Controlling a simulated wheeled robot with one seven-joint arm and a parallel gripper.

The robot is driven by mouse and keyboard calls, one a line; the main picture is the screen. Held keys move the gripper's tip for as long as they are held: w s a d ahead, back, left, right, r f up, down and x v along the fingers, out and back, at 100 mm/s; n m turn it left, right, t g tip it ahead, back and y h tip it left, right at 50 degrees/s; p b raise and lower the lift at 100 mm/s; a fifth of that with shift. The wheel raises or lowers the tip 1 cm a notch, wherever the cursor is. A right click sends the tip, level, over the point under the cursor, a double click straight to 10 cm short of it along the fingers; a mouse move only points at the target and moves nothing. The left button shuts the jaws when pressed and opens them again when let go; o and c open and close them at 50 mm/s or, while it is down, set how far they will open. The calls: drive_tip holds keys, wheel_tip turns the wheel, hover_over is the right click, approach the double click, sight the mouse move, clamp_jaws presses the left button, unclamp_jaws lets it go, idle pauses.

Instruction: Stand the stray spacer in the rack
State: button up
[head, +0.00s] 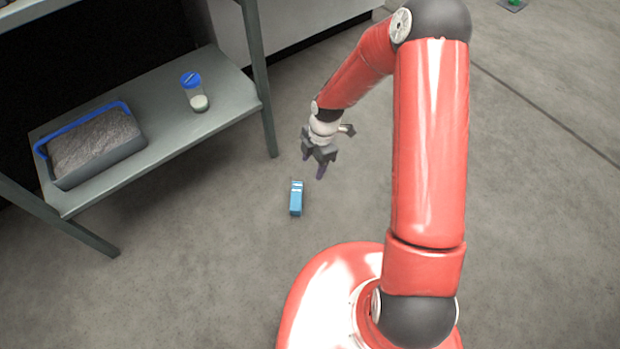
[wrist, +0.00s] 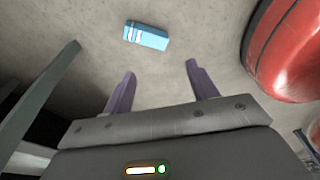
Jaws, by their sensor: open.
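A small blue block with white bands at one end (head: 296,199), which looks like the stray spacer, lies on the floor. It also shows in the wrist view (wrist: 147,36), just beyond the fingertips. My gripper (head: 313,163) is above the floor, a little behind and to the right of the block in the head view. Its two purple fingers are apart in the wrist view (wrist: 160,70), with nothing between them. I cannot make out a rack for the spacer in either view.
A grey metal shelf unit (head: 225,95) stands at the left, its legs on the floor. It bears a grey bin with a blue rim (head: 110,158) and a clear container with a blue top (head: 194,91). The floor around the block is clear.

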drive_tip(key=s+a+f+n+b, duration=0.1)
drive_tip(key=f+b, duration=0.5)
drive_tip(key=f, duration=0.7)
drive_tip(key=shift+s+a+f+n+b, duration=0.15)
drive_tip(key=shift+s+a+n+b, duration=0.2)
drive_tip(key=shift+s+a, duration=0.6)
drive_tip(key=shift+w+a, duration=0.25)
clamp_jaws()
drive_tip(key=c, duration=1.2)
unclamp_jaws()
drive_tip(key=shift+c, duration=0.2)
drive_tip(key=o, duration=1.2)
drive_tip(key=shift+o, duration=0.2)
